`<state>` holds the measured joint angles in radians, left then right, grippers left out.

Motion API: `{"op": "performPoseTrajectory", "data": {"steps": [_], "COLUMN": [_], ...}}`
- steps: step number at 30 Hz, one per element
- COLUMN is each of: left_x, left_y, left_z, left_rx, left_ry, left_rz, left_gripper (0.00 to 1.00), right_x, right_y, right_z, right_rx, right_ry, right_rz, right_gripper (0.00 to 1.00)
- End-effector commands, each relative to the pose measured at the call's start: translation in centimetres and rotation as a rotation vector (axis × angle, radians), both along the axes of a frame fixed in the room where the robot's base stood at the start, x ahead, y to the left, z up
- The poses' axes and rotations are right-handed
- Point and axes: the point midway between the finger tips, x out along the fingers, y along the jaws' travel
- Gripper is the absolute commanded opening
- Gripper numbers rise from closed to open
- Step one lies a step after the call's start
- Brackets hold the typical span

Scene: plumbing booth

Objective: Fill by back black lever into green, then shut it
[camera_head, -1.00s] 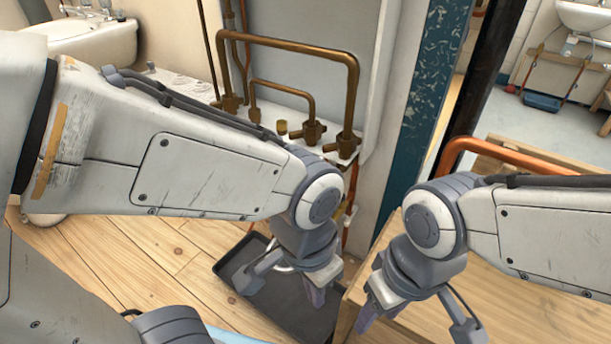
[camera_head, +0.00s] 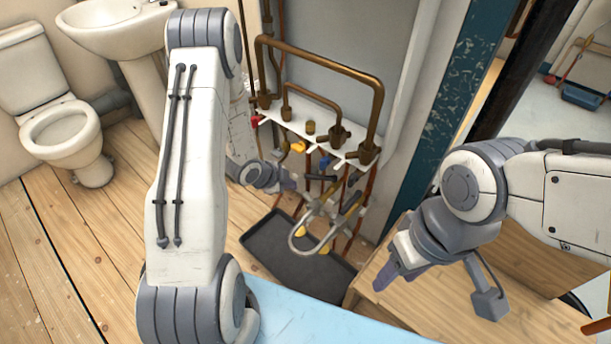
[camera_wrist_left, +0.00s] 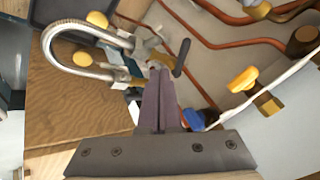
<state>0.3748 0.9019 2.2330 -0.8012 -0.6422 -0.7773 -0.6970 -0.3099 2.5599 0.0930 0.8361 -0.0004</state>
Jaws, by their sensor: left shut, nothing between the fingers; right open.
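Black levers show among the taps under the white shelf; one (camera_head: 320,178) is just right of my left gripper in the head view. In the left wrist view a black lever (camera_wrist_left: 182,58) stands just beyond the fingertips, beside a curved metal spout (camera_wrist_left: 62,62). I cannot tell whether it is the back one. My left gripper (camera_head: 289,184) is shut and empty, with its fingers (camera_wrist_left: 162,72) close together; contact with the lever is unclear. My right gripper (camera_head: 386,276) is open and empty above the wooden bench. I see no green container.
Brass pipes (camera_head: 320,50) rise from the white shelf (camera_head: 298,118). Yellow (camera_wrist_left: 243,79) and blue (camera_wrist_left: 193,120) handles sit near my left fingers. A dark tray (camera_head: 285,255) lies on the floor below the spout. The wooden bench (camera_head: 440,310) stands at right.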

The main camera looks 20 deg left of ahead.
Motion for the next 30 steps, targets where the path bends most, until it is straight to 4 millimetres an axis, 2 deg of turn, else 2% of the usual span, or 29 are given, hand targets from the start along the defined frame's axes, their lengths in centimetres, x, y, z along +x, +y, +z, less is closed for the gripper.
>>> {"op": "performPoseTrajectory", "data": {"steps": [14, 21, 30], "left_x": [5.1, 8.2, 9.0], "left_y": [-2.4, -1.6, -1.3], "left_z": [-7.8, -7.6, -7.6], "left_rx": [0.001, 0.001, 0.0], "left_ry": [0.001, -0.001, 0.002], "left_rz": [-0.002, 0.0, 0.001], "left_gripper": [0.0, 0.0, 0.0], "right_x": [0.0, 0.0, 0.0], "right_y": [0.0, 0.0, 0.0], "right_z": [-2.7, -2.6, -2.6], "right_rx": [0.0, 0.0, 0.0], "right_ry": [0.0, 0.0, 0.0], "right_rz": [0.0, 0.0, 0.0], "right_gripper": [0.53, 0.53, 0.53]}}
